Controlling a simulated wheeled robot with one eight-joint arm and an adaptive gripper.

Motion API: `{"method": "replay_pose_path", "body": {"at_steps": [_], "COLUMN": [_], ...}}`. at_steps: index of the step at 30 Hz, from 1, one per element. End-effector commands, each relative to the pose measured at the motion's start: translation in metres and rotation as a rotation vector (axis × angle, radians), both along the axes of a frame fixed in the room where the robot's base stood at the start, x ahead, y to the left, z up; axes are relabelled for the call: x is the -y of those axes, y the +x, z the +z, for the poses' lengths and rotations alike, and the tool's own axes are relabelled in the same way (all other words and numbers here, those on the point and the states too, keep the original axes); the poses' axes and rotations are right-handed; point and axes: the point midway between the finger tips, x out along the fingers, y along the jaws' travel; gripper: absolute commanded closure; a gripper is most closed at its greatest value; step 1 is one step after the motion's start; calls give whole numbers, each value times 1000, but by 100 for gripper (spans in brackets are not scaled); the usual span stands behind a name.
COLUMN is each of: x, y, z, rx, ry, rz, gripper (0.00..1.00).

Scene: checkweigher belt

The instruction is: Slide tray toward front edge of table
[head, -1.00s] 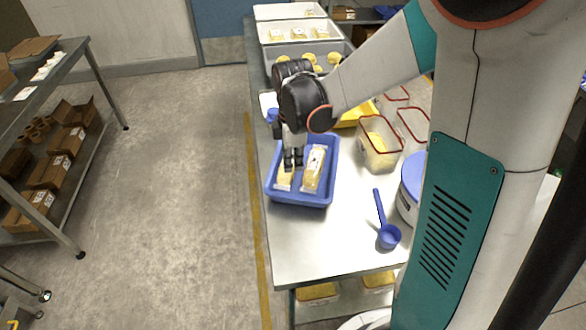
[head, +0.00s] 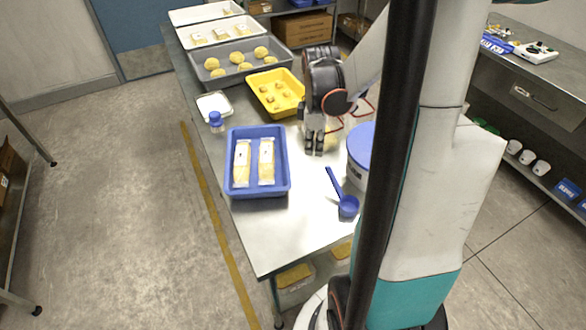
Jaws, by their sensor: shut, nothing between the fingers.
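The blue tray (head: 257,192) lies on the steel table near its left edge, with a strip of bare table between it and the front edge. Two pale yellow wrapped packs (head: 241,163) lie side by side in it. My gripper (head: 314,152) is to the right of the tray, apart from it, pointing down with its fingers together and empty. Its height above the table is hard to tell. A red-rimmed clear container behind my gripper is mostly hidden.
A blue scoop (head: 346,204) and a blue-lidded tub (head: 361,146) are right of the tray. A blue-capped bottle (head: 216,121), a white dish (head: 213,103), a yellow tray (head: 262,82) and a grey tray (head: 206,85) stand behind it. The table's front part (head: 275,235) is clear.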

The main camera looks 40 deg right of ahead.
Motion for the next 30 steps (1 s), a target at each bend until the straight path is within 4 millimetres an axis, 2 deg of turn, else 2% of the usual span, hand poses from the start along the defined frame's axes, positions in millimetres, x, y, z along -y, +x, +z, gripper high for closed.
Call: {"method": "replay_pose_path", "body": {"at_steps": [5,20,24,30], "x": [2,2,-13,-22], "y": [-2,-1,17,29], "z": [-13,-107,-102,-100], "rx": [0,0,0,0], "ry": [0,0,0,0], "rz": [-8,-6,-2,-4], "gripper": [100,100,100,100]}}
